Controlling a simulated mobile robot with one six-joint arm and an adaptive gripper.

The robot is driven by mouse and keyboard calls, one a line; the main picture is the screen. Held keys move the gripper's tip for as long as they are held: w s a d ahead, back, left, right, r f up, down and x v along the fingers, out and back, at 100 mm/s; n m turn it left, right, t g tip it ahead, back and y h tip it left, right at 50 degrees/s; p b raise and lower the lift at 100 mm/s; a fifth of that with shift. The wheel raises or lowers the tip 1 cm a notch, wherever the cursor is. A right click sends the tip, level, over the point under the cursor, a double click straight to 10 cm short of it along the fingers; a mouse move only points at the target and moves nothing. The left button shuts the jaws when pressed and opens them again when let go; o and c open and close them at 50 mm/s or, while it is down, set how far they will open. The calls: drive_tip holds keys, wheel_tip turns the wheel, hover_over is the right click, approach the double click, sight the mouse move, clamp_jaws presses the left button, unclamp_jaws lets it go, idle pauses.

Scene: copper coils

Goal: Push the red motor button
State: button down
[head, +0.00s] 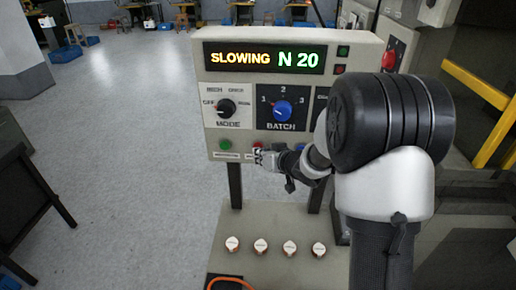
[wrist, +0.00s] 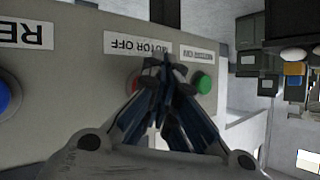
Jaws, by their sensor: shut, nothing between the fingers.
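The control panel (head: 205,120) stands upright with a lit display (head: 265,58) reading "SLOWING N 20". In the wrist view the red button (wrist: 132,83) is partly covered by the fingers, near a label reading "MOTOR OFF" (wrist: 137,44). My gripper (head: 260,157) is shut and empty, its fingertips (wrist: 165,66) in front of the panel beside the red button. I cannot tell whether they touch it.
A blue button (wrist: 6,97) is at that view's left edge. Mode knob (head: 227,107) and batch knob (head: 282,110) are above. White-capped items (head: 261,245) stand on the ledge below.

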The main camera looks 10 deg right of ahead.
drive_tip(key=shift+s, duration=0.1)
drive_tip(key=shift+s+a, duration=0.3)
drive_tip(key=shift+s, duration=0.45)
drive_tip(key=shift+s, duration=0.1)
drive_tip(key=s, duration=0.1)
drive_tip(key=s+a+b, duration=0.1)
drive_tip(key=s, duration=0.2)
drive_tip(key=shift+s+a, duration=0.3)
idle(0.5)
